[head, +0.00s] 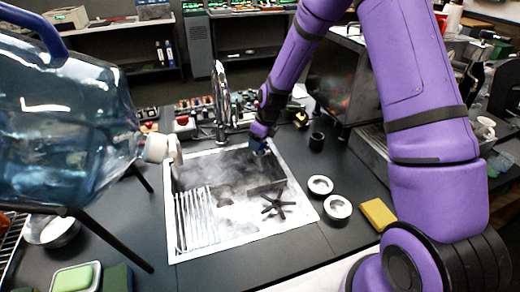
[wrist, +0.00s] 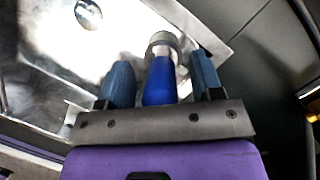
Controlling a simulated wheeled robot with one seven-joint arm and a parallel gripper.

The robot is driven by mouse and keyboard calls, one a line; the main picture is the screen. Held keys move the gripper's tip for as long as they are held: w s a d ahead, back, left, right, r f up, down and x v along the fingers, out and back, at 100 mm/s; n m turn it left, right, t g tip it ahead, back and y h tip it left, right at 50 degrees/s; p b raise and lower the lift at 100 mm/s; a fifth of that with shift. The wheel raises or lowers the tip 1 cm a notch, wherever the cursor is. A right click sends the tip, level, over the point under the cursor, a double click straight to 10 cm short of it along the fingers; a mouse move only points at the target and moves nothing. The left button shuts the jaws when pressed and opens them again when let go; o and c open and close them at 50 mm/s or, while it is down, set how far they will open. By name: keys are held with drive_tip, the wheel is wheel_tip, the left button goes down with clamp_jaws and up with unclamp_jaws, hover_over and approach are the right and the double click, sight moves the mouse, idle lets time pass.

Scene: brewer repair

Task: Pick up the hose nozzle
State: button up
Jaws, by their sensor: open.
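The hose nozzle (wrist: 160,82) shows in the wrist view, with a blue body and a grey metallic end. It lies between the two blue fingers of my gripper (wrist: 161,64). The fingers are open, with a visible gap on each side of the nozzle. In the head view my gripper (head: 260,144) points down at the back right part of the sink (head: 171,225). The nozzle cannot be made out clearly there, as my gripper covers that spot.
A large blue water jug (head: 60,120) fills the left side. A tall metal faucet (head: 220,100) stands behind the sink. Two round metal cups (head: 338,207) and a yellow sponge (head: 378,214) lie right of the sink. A black cup (head: 316,141) stands near my gripper.

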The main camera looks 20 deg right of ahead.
clamp_jaws()
drive_tip(key=shift+r, duration=0.15)
wheel_tip(320, 180, up, 16)
idle(1.3)
